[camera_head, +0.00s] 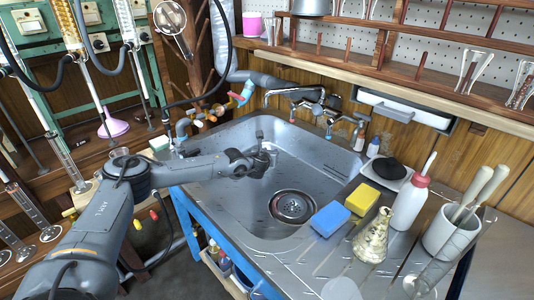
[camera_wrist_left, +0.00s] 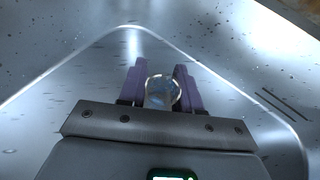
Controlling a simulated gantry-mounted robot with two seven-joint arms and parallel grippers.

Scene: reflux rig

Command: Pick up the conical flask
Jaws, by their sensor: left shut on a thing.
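My left gripper (camera_head: 263,159) reaches in from the left and is low over the left part of the sink basin. In the left wrist view its two purple fingers (camera_wrist_left: 160,88) are closed on a clear glass vessel (camera_wrist_left: 161,92) with a round rim. Its lower shape is hidden, so I cannot tell whether it is conical. A cone-shaped flask (camera_head: 373,238) with a mottled cream and brown look stands upright on the right drainboard, apart from my gripper. My right gripper is not in view.
The steel sink (camera_head: 335,153) has a drain (camera_head: 292,207) and a tap (camera_head: 300,93) behind. A blue sponge (camera_head: 330,219), a yellow sponge (camera_head: 362,199), a white bottle (camera_head: 409,204) and a white pot (camera_head: 450,235) crowd the right drainboard. Glassware stands on the left.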

